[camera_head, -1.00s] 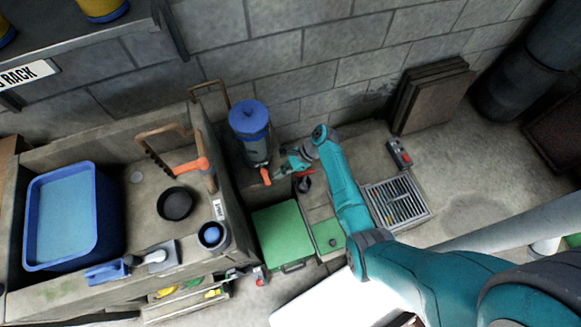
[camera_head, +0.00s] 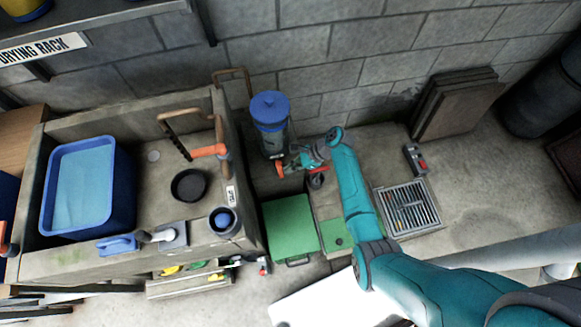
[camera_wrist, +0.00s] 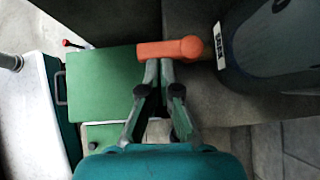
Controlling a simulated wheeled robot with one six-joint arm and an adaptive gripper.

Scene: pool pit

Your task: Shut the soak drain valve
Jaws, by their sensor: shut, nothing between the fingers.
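An orange lever handle (camera_head: 280,169) sits low at the front of a clear canister with a blue lid (camera_head: 270,106). In the wrist view the orange handle (camera_wrist: 168,49) lies crosswise, its rounded end beside the dark canister body (camera_wrist: 265,45), which carries a small white label. My gripper (camera_head: 290,163) is beside the handle in the head view. In the wrist view my gripper's closed fingertips (camera_wrist: 159,64) are at the handle's edge, with nothing held between them. I cannot tell whether they touch it. No view shows a readable valve name or the valve's inner position.
A green box lid (camera_head: 290,226) lies below the canister. A floor grate (camera_head: 408,207) and a small grey-and-red device (camera_head: 415,160) are to the right. A stone trough (camera_head: 228,110) with a blue tub (camera_head: 80,185) stands left. The block wall is close behind.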

